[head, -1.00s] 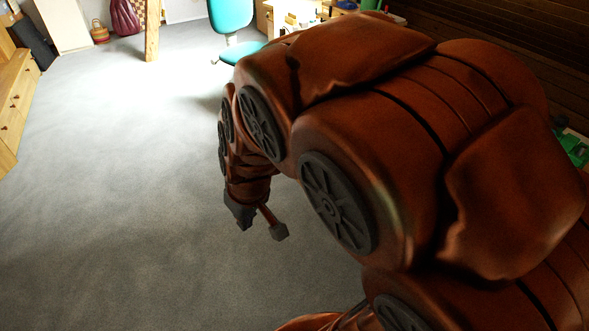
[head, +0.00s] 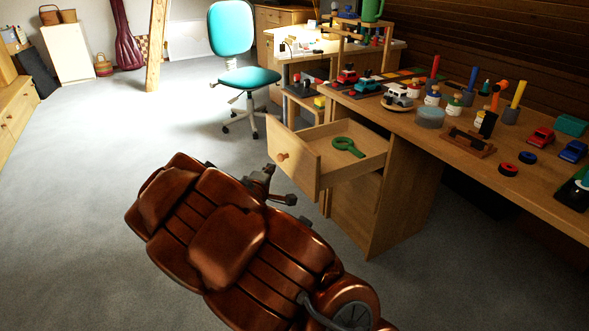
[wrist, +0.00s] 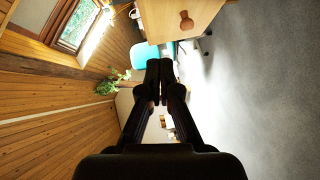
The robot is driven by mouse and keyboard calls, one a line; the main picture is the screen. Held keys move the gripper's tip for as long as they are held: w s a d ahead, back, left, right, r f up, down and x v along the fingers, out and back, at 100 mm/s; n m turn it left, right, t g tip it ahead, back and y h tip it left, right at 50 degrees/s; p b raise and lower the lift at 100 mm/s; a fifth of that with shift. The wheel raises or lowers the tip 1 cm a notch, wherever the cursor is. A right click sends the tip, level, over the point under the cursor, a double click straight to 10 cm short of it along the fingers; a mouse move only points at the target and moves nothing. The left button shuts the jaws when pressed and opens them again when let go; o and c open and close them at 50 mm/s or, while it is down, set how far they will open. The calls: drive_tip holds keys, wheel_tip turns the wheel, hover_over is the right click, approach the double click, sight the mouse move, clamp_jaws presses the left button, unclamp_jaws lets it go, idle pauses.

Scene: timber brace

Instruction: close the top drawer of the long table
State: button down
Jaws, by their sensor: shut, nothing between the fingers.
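The top drawer (head: 305,171) of the long table (head: 407,172) is pulled open in the head view. Its pale wooden front, with a round wooden knob (head: 282,156), faces left. A green, magnifier-shaped thing (head: 348,146) lies inside the drawer. My gripper (head: 272,186) is low and just in front of the drawer front, partly hidden by my brown arm. In the wrist view my gripper (wrist: 160,70) has its fingertips together and empty. The drawer front (wrist: 215,10) and its knob (wrist: 186,20) show at the top of that sideways view, apart from the fingers.
Toy cars, peg figures and coloured cylinders crowd the long table's top. A teal swivel chair (head: 243,76) stands behind the drawer, towards the back. Grey carpet (head: 110,130) is open to the left. A wooden post (head: 156,45) stands at the back.

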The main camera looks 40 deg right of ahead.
drive_tip(key=d+f+h+b, duration=0.1)
drive_tip(key=n+b, duration=0.1)
drive_tip(key=b, duration=0.3)
approach(298, 146)
drive_tip(key=shift+w+d, duration=1.35)
drive_tip(key=shift+w, duration=0.9)
drive_tip(key=shift+d+f+h, duration=0.2)
drive_tip(key=shift+d, duration=0.3)
drive_tip(key=shift+d+f+h, duration=0.2)
drive_tip(key=shift+d, duration=0.3)
drive_tip(key=shift+d, duration=0.1)
